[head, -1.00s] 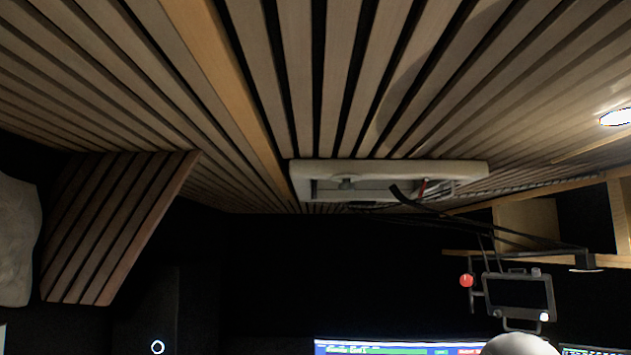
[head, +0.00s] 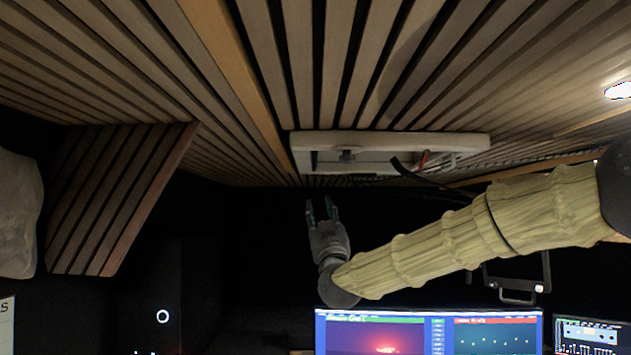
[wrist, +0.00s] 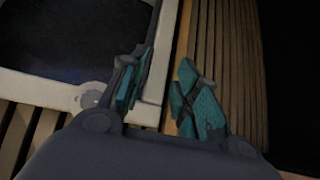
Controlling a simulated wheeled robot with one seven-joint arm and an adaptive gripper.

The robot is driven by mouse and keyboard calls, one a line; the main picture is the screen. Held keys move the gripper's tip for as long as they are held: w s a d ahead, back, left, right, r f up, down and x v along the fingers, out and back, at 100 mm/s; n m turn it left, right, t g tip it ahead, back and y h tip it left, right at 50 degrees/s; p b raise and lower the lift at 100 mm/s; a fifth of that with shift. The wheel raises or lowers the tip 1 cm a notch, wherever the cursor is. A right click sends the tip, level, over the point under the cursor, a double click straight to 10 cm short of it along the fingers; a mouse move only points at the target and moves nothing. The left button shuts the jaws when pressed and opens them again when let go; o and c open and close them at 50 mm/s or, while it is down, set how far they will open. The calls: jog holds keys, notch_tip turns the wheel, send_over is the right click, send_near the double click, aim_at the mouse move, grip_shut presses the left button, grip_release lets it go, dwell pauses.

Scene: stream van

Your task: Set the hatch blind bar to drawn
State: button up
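The roof hatch is a pale frame (head: 390,139) set in the slatted ceiling. Inside its near-left part is a small grey fitting (head: 347,155); I cannot tell whether this belongs to the blind bar. In the wrist view the hatch's pale frame (wrist: 45,88) with a dark panel fills the upper left, and a round pale fitting (wrist: 90,98) sits on its edge. My gripper (head: 321,210) points up, below the hatch's left part and apart from it. In the wrist view its teal-padded fingers (wrist: 165,90) are spread with nothing between them.
My sleeved arm reaches in from the right. A slatted panel (head: 120,200) hangs at the left. A dark monitor arm and small screen frame (head: 515,290) are behind my arm. Lit screens (head: 430,330) stand below.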

aim_at(315, 170)
jog(key=shift+t, duration=0.5)
jog(key=p+x, duration=0.2)
jog(key=x, duration=0.2)
jog(key=s+r+p+x, duration=0.1)
jog(key=p+x, duration=0.1)
jog(key=x, duration=0.2)
jog(key=s+r+p+x, duration=0.1)
jog(key=p+x, duration=0.1)
jog(key=x, duration=0.2)
jog(key=shift+w+d+r, duration=0.2)
jog(key=shift+d+r, duration=0.05)
jog(key=shift+r, duration=0.15)
grip_shut()
